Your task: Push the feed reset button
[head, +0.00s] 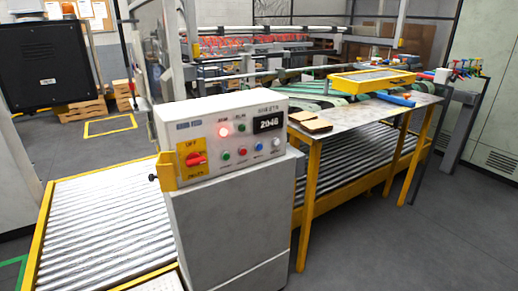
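A white control box (232,115) stands on a grey pedestal (232,225) in the middle of the head view. Its sloped front has a row of small buttons: green (226,154), red (242,151), blue (259,147) and white (275,143). Their labels are too small to read, so I cannot tell which is feed reset. Above them are a glowing red lamp (223,131), a dark green lamp (241,127) and a black number display (268,122). A red rotary switch (194,159) sits on a yellow plate at left. Neither of my grippers is in view.
A roller conveyor (105,225) with yellow edges lies left of the pedestal. At right, a yellow-legged table (345,118) holds brown pieces (316,126), a yellow frame (371,79) and a blue tool (395,99). Open grey floor (350,245) lies front right.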

